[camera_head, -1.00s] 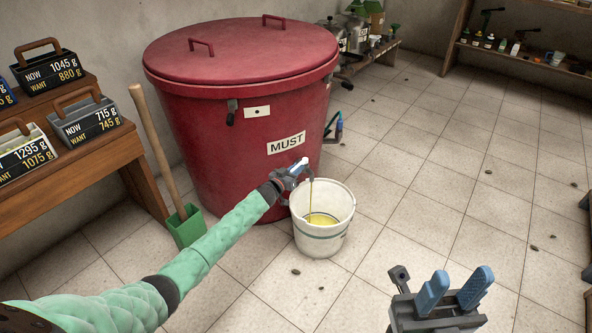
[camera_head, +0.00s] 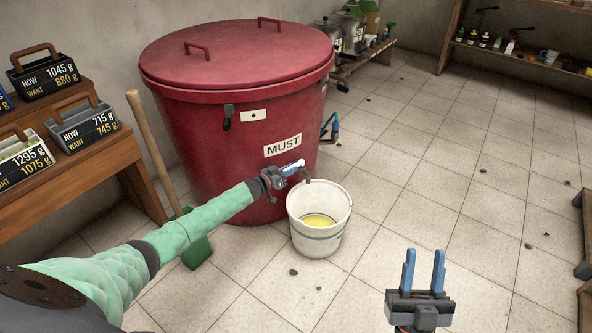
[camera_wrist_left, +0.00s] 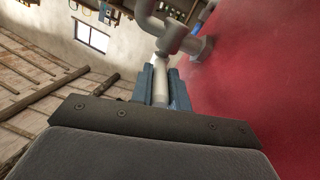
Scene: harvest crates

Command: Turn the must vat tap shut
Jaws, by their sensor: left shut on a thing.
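The big red must vat (camera_head: 235,140) stands at the back left with a "MUST" label. Its grey tap (camera_head: 306,178) sticks out low on the front right, above a white bucket (camera_head: 334,238) holding yellow liquid. No stream shows between spout and bucket. My left gripper (camera_head: 288,170) is at the tap, shut on its pale lever. In the left wrist view, the lever (camera_wrist_left: 160,88) lies between the blue fingers, with the pipe beyond and the red vat wall at the right. My right gripper (camera_head: 424,272) is open and empty over the floor at lower right.
A green tool with a wooden handle (camera_head: 152,140) leans beside the vat. A shelf (camera_head: 520,62) stands at the back right.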

